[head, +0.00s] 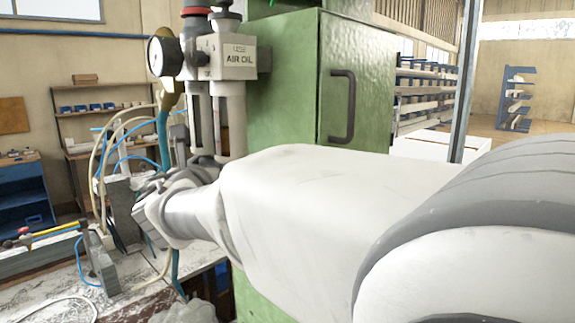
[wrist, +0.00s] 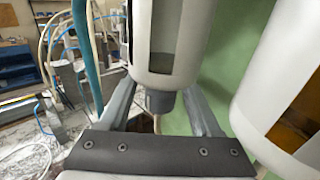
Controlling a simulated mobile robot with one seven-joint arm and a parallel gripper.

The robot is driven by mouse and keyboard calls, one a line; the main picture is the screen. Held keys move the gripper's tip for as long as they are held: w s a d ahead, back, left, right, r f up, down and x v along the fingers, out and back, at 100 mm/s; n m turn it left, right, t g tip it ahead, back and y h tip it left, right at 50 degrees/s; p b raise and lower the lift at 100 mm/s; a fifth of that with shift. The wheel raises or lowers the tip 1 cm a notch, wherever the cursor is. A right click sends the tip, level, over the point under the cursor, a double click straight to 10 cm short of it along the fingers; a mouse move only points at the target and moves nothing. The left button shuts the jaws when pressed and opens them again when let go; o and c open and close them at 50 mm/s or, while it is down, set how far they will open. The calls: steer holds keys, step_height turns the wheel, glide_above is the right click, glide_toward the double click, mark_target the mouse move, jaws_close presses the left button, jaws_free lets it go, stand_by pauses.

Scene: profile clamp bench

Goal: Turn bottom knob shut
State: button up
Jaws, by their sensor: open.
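The air unit (head: 226,57), labelled "AIR OIL", has two pale bowls hanging below it. In the wrist view, the left bowl (wrist: 165,40) has a dark grey knob (wrist: 160,101) at its underside. My gripper (wrist: 160,92) is open, with one finger on each side of this knob. I cannot tell whether either finger touches it. The other bowl (wrist: 285,75), with a brown window, is close to the right of the right finger. In the head view, my gripper is near the lower end of the bowls, and my arm hides the knob.
A green cabinet (head: 285,90) stands right behind the bowls. A round gauge (head: 164,56) is at the upper left of the unit. Teal and pale hoses (wrist: 88,55) run close to the left finger. A cluttered bench (head: 60,300) lies below left.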

steer(key=s+d+b, duration=0.1)
steer(key=s+b, duration=0.1)
steer(key=s, duration=1.5)
steer(key=shift+s+d, duration=0.15)
steer(key=shift+d, duration=0.05)
steer(key=d+f+m+g+h, duration=0.2)
steer(key=d+f+m, duration=0.25)
steer(key=d, duration=0.35)
steer(key=w+d+f+m+g+h, duration=0.1)
steer(key=d+f+m+g+h, duration=0.15)
steer(key=d+m, duration=0.35)
steer(key=d+f+m+g+h, duration=0.1)
steer(key=d+f+m+g, duration=0.25)
steer(key=d, duration=0.55)
steer(key=s+d+f+m+g+y, duration=0.2)
steer(key=s+d+f+m, duration=0.2)
steer(key=m, duration=0.7)
steer(key=s+d+f+m+g+y, duration=0.2)
steer(key=s+d+f+m, duration=0.2)
steer(key=s+f+m, duration=0.3)
steer(key=s+m, duration=0.1)
steer(key=m, duration=0.4)
